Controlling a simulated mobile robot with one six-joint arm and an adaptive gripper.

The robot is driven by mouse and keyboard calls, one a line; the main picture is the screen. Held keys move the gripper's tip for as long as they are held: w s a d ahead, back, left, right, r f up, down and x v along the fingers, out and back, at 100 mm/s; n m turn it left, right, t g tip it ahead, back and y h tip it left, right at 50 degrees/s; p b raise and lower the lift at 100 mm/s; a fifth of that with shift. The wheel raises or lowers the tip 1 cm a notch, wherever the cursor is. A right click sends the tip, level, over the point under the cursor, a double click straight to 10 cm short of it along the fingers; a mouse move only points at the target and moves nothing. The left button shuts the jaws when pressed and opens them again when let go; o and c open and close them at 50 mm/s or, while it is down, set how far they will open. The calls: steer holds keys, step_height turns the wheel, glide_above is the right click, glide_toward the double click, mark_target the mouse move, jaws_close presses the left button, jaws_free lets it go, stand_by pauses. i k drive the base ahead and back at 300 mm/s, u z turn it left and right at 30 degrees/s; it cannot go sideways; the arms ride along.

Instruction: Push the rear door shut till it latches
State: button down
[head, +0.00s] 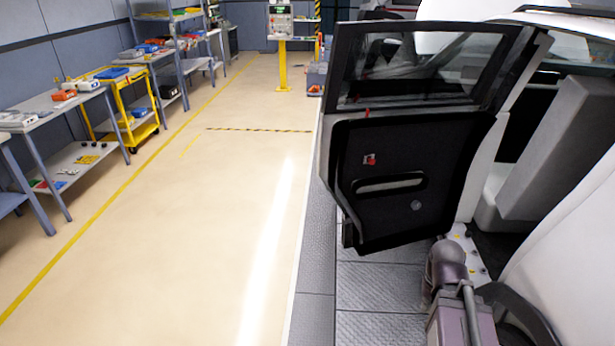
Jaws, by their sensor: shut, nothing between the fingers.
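The rear door (410,150) stands wide open, swung out from the car body over the walkway. Its dark inner panel faces me, with a window frame above, a small red inner handle (370,160) and a pale slot-shaped pull (390,185). Its right edge meets the car body near the pillar. The door opening (500,150) shows to its right, with a light grey seat (555,135) inside. Parts of my arm show at the lower right, below the door. My gripper cannot be made out in this view.
Grey metal floor plates (380,285) lie below the door. The pale floor (220,200) to the left is clear. Workbenches and a yellow cart (125,110) line the left wall. A yellow stand (283,65) is at the back. White car body is at the lower right.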

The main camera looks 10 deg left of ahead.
mark_target(425, 152)
steer(key=z, duration=0.2)
steer(key=k, duration=0.45)
steer(key=u, duration=1.3)
steer(key=i, duration=1.8)
